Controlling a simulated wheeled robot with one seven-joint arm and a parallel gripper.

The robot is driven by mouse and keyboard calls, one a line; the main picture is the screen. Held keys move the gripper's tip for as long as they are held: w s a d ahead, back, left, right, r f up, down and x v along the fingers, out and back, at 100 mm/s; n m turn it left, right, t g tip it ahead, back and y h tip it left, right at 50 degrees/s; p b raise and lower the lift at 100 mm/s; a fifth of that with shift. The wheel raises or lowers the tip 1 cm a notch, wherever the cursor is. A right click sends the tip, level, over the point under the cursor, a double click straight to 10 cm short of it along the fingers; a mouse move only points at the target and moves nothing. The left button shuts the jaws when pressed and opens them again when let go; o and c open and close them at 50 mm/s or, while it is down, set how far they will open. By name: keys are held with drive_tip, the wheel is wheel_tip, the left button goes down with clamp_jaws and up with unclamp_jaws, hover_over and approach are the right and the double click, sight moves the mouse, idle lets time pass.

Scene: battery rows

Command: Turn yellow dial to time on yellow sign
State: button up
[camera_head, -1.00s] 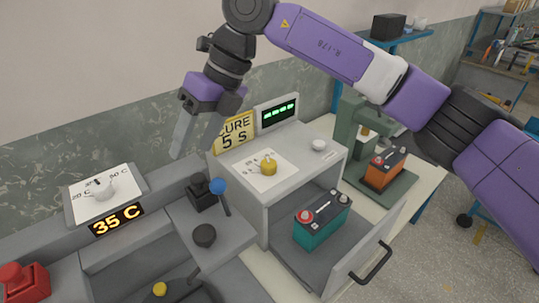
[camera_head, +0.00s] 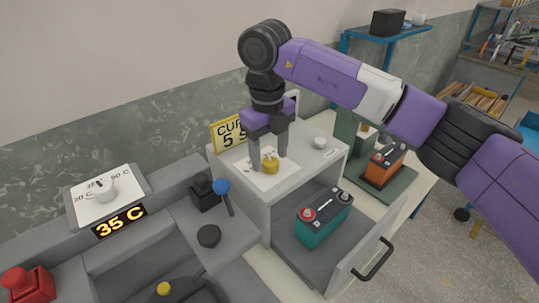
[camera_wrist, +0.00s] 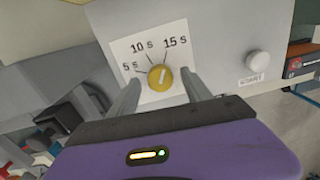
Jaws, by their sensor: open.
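The yellow dial (camera_head: 270,165) sits on a white scale plate (camera_head: 262,181) on top of the grey box. The wrist view shows the dial (camera_wrist: 160,77) with marks 5 s, 10 s and 15 s; its pointer line leans up and right, between 10 s and 15 s. The yellow sign (camera_head: 229,133) stands behind the box, partly hidden by my gripper; "CUR" and "5" show. My gripper (camera_head: 269,164) points down with its fingers apart, one on each side of the dial. In the wrist view the gripper (camera_wrist: 163,84) is open around the dial; I cannot tell whether the fingers touch it.
A white button (camera_wrist: 257,61) marked START is right of the dial. The box's door (camera_head: 365,262) stands open with a teal battery (camera_head: 322,220) inside. A green press (camera_head: 346,133) with an orange battery (camera_head: 384,167) stands right. A blue-knobbed lever (camera_head: 221,186) stands left.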

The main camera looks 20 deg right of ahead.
drive_tip(key=shift+f, duration=0.5)
drive_tip(key=shift+c, duration=0.3)
clamp_jaws()
